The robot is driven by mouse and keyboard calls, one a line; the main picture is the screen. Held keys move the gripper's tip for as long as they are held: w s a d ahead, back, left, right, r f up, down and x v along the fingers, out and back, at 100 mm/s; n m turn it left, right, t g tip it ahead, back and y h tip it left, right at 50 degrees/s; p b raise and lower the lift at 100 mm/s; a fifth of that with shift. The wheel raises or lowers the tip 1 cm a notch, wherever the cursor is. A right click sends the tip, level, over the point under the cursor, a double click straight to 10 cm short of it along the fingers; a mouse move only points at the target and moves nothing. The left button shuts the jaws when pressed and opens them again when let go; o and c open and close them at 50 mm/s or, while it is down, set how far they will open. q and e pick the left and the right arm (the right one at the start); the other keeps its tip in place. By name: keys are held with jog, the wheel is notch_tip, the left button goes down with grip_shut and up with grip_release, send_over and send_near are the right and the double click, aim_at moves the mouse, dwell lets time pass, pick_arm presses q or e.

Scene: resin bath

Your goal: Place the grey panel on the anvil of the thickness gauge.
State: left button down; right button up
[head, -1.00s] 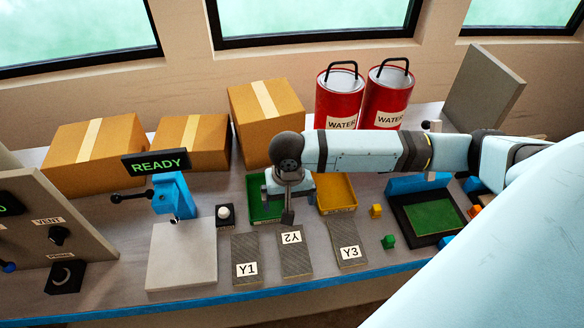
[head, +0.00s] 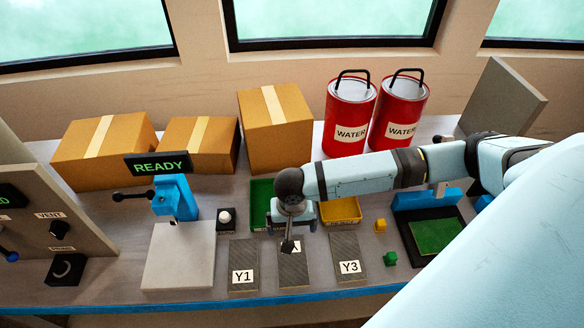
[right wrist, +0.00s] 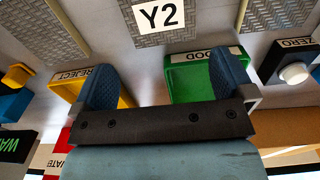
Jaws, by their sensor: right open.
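Three grey textured panels lie in a row on the bench: Y1 (head: 243,266), Y2 (head: 293,272) and Y3 (head: 349,259). The thickness gauge (head: 174,197) is blue with a lever and a READY display. A pale grey square plate (head: 178,256), apparently its anvil, lies bare in front of it. My right gripper (head: 288,240) hangs above the far end of Y2 and partly hides its label. In the right wrist view my right gripper (right wrist: 163,75) has its blue fingers apart with nothing between them, and Y2 (right wrist: 178,38) lies beyond the tips. My left gripper is not in view.
Behind the panels are a green GOOD tray (head: 262,194) and a yellow REJECT tray (head: 341,212). A ZERO button (head: 226,217) stands beside the gauge. Cartons (head: 275,128) and red WATER cans (head: 350,118) line the back. Small green (head: 390,259) and yellow (head: 380,225) pieces lie right.

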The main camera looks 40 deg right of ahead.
jog(key=shift+w+f, duration=0.2)
jog(key=shift+f, duration=1.2)
jog(key=shift+w+f, duration=0.15)
jog(key=shift+f, duration=1.2)
jog(key=c, duration=0.9)
jog(key=shift+c, duration=0.2)
jog(key=shift+r, duration=0.15)
notch_tip(320, 180, up, 20)
jog(key=w+a+r+n, duration=0.1)
jog(key=n, duration=0.1)
jog(key=w+a+r+n+p, duration=0.1)
jog(key=w+n, duration=0.1)
jog(key=w+r+n+p, duration=0.1)
jog(key=w+n, duration=0.1)
jog(key=shift+a+r, duration=0.4)
jog(key=shift+s, duration=0.1)
